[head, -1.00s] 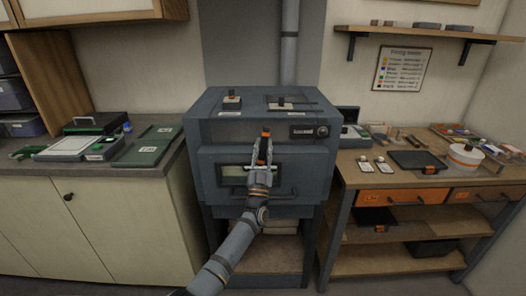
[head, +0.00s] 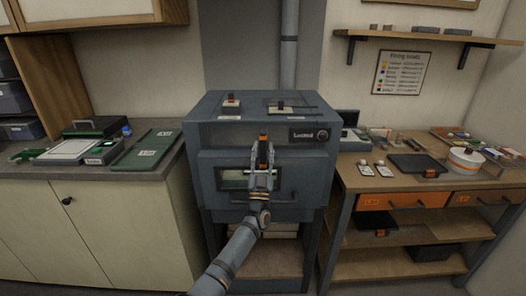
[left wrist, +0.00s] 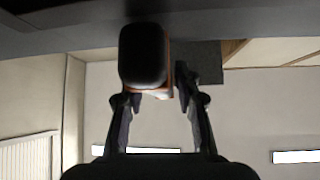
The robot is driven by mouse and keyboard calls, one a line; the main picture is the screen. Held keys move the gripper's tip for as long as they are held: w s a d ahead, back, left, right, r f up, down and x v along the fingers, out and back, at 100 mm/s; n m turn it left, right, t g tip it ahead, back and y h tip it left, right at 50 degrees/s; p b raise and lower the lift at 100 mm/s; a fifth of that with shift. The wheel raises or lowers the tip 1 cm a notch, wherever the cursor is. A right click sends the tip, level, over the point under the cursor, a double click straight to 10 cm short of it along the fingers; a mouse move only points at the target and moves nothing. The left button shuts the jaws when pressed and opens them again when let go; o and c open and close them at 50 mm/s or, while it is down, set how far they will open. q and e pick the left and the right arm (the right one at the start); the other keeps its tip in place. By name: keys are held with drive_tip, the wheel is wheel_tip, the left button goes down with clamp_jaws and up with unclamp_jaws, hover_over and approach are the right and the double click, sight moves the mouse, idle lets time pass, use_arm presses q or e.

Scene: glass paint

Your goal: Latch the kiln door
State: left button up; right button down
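The grey-blue kiln (head: 215,137) stands in the middle of the head view, its front door (head: 299,172) closed against the body, with a small window and a bar handle. A dark latch handle with orange parts (head: 263,138) is at the door's upper middle. My left gripper (head: 262,153) is at this handle. In the left wrist view, the black, orange-edged handle (left wrist: 143,55) lies at the fingertips (left wrist: 157,90), overlapping the left finger, with a gap to the right finger. The fingers are apart. My right gripper is out of view.
A label plate (head: 301,135) with blurred text and a round knob is at the kiln's upper right front. A wooden workbench (head: 360,184) with trays and tools stands right. The kiln top holds two small fittings.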

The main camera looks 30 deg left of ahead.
use_arm(q)
drive_tip(key=v, duration=1.2)
wheel_tip(320, 180, down, 18)
drive_tip(key=d+m+g+h, duration=0.2)
drive_tip(key=m+g+h, duration=0.15)
drive_tip(key=h, duration=0.35)
drive_tip(key=s+d+f+m+g+h, duration=0.1)
drive_tip(key=s+f+g, duration=0.25)
drive_tip(key=f, duration=0.65)
drive_tip(key=s+d+f+g+h, duration=0.1)
drive_tip(key=s+f+g+h, duration=0.2)
drive_tip(key=f, duration=0.8)
drive_tip(key=s+f+g, duration=0.4)
drive_tip(key=s+f, duration=0.6)
drive_tip(key=s, duration=0.1)
drive_tip(key=s+f+g, duration=0.3)
drive_tip(key=s+f, duration=0.1)
drive_tip(key=s, duration=0.6)
drive_tip(key=s+d+f+g, duration=0.1)
drive_tip(key=s+f+g, duration=0.2)
drive_tip(key=s, duration=0.7)
drive_tip(key=s+f+n+g, duration=0.1)
drive_tip(key=s+f+g, duration=0.2)
drive_tip(key=s+f, duration=0.3)
drive_tip(key=s, duration=0.5)
drive_tip(key=shift+d+f, duration=0.25)
drive_tip(key=shift+d, duration=0.15)
drive_tip(key=shift+s, duration=0.1)
